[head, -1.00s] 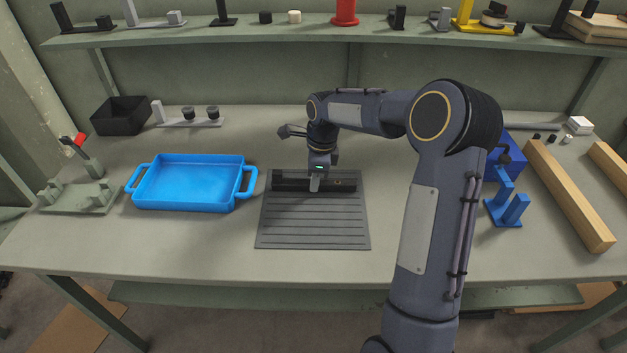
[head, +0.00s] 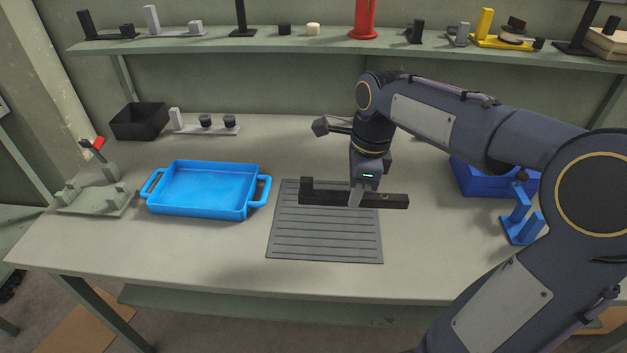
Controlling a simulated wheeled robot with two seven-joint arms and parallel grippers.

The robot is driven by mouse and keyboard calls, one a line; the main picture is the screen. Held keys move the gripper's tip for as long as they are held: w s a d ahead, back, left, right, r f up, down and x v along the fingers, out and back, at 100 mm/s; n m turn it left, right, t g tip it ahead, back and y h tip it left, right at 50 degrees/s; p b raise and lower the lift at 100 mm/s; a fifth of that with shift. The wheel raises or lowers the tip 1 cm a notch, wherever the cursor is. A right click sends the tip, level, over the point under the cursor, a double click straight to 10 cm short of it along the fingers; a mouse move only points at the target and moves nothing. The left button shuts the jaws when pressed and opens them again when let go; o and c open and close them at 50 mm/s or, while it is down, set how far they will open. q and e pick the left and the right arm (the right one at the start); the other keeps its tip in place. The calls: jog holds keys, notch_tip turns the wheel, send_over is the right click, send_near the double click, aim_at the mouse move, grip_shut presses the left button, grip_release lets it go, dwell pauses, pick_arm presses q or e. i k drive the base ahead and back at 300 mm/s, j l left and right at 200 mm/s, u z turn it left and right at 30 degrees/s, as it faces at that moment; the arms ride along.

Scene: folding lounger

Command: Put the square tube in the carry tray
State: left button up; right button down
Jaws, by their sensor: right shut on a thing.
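The square tube (head: 325,194) is a long dark bar with a short upright piece at its left end. My right gripper (head: 356,196) is shut on it right of its middle and holds it level above the grey ribbed mat (head: 322,241). The tube's right end reaches past the mat's right edge in the picture. The carry tray (head: 203,190) is a bright blue, shallow, empty tray with a handle at each end, on the bench left of the mat. My left gripper is not in view.
A green fixture with a red-tipped lever (head: 96,197) stands left of the tray. A black bin (head: 139,121) and a grey bracket with black knobs (head: 205,127) lie behind it. Blue fixtures (head: 521,217) stand at the right. A narrow strip of clear bench separates tray and mat.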

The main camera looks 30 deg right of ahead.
aim_at(206, 192)
jog(key=i+j, duration=0.15)
jog(key=j, duration=0.2)
jog(key=i+j, duration=0.15)
jog(key=j, duration=0.15)
jog(key=i+j, duration=0.1)
jog(key=j, duration=0.25)
jog(key=i+j, duration=0.15)
jog(key=j, duration=0.15)
